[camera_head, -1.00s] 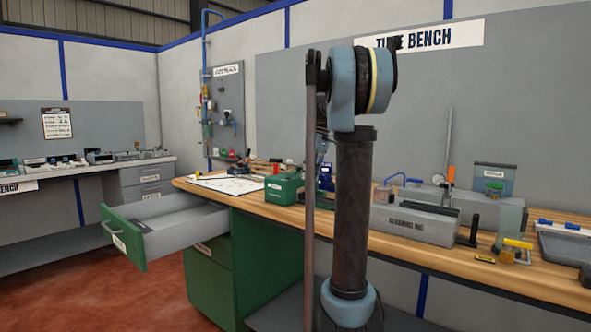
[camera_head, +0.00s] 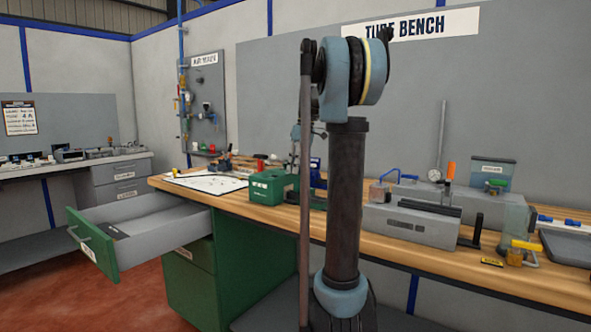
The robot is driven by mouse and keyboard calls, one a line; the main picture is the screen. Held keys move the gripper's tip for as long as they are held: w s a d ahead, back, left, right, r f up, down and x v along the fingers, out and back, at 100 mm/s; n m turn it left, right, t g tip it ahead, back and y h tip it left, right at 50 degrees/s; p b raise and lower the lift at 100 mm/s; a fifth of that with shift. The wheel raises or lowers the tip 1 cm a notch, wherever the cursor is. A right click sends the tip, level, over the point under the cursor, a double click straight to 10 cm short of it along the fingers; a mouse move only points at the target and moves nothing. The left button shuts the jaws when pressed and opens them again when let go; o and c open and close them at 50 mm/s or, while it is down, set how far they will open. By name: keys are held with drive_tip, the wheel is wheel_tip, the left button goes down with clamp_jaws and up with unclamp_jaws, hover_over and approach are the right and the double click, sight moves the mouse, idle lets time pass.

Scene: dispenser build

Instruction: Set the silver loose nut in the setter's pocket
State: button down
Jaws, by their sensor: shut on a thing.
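My arm (camera_head: 345,200) stands upright in the middle of the head view, with its blue-grey elbow joint (camera_head: 355,72) at the top. I cannot make out the silver loose nut. I cannot pick out the setter or its pocket for certain; the arm covers part of the bench.
The wooden bench (camera_head: 395,257) runs across the view. An open drawer (camera_head: 140,222) juts out at its left end. A grey machine (camera_head: 410,222), a yellow-handled fixture (camera_head: 522,250) and a grey tray (camera_head: 568,247) stand at the right. A white sheet (camera_head: 205,182) lies at the left.

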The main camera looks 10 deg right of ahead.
drive_tip(key=shift+f, duration=0.1)
drive_tip(key=shift+d+x, duration=0.25)
drive_tip(key=shift+x, duration=0.85)
drive_tip(key=shift+d+x, duration=0.25)
drive_tip(key=shift+x, duration=0.85)
drive_tip(key=shift+w+f, duration=0.15)
drive_tip(key=shift+w+d+g+y, duration=0.1)
drive_tip(key=shift+d+g+y, duration=0.05)
drive_tip(key=shift+g+y, duration=0.3)
drive_tip(key=shift+d+g+y, duration=0.15)
drive_tip(key=shift+g+y, duration=0.6)
drive_tip(key=shift+y, duration=0.1)
drive_tip(key=shift+f, duration=0.8)
